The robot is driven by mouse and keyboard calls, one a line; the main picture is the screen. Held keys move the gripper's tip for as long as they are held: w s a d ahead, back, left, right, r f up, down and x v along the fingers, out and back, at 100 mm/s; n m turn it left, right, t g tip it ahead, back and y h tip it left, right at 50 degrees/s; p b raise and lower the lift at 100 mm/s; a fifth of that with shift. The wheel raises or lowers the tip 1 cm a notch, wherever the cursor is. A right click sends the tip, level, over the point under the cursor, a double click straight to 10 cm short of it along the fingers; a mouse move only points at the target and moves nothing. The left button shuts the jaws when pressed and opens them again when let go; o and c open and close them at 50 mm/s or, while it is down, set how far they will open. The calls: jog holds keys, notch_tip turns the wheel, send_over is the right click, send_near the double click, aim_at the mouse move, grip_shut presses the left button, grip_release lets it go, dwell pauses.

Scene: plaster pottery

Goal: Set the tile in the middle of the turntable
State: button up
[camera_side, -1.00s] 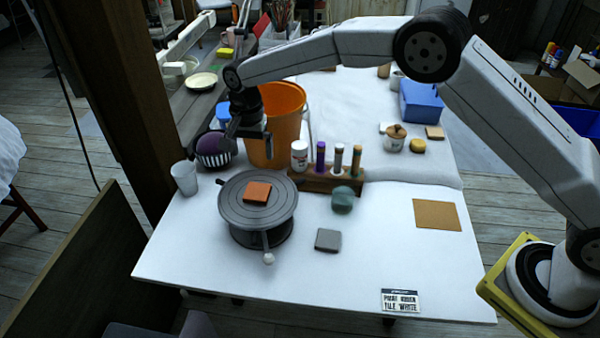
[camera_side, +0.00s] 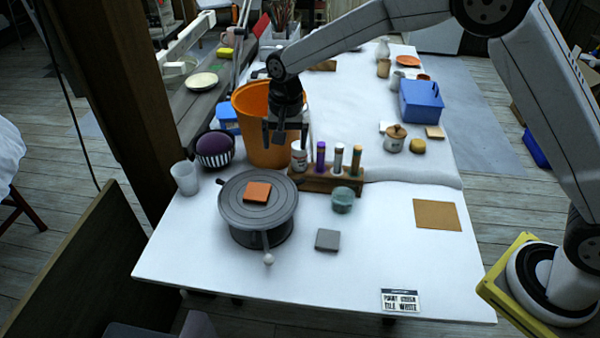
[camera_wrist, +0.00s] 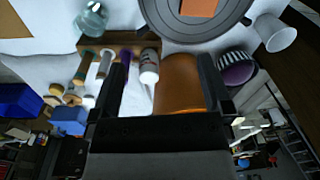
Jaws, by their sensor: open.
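An orange square tile (camera_side: 257,193) lies flat on the round grey turntable (camera_side: 233,211), around the middle of its top. A grey square tile (camera_side: 327,240) lies on the white table to the right of the turntable. My gripper (camera_side: 286,141) is open and empty, in the air above and behind the turntable, in front of the orange bucket. In the wrist view my gripper (camera_wrist: 163,75) has its fingers apart with nothing held. The turntable (camera_wrist: 205,38) and the orange tile (camera_wrist: 199,7) are cut off at the top edge there.
The orange bucket (camera_side: 258,143) and a wooden rack (camera_side: 318,180) with several bottles stand behind the turntable. A white cup (camera_side: 185,178), a striped bowl (camera_side: 214,160) with a purple ball and a green jar (camera_side: 343,200) are nearby. The table's front right is mostly clear.

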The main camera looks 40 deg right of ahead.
jog(key=s+d+n, duration=0.2)
jog(key=s+d, duration=0.2)
jog(key=s, duration=0.4)
jog(key=s+d+n+t, duration=0.1)
jog(key=s+d, duration=0.3)
jog(key=s, duration=0.4)
jog(key=s+d+n+t, duration=0.1)
jog(key=s+d+n, duration=0.2)
jog(key=s, duration=0.5)
jog(key=shift+s+d+n, duration=0.15)
jog(key=shift+d+n, duration=0.25)
jog(key=shift+d, duration=0.45)
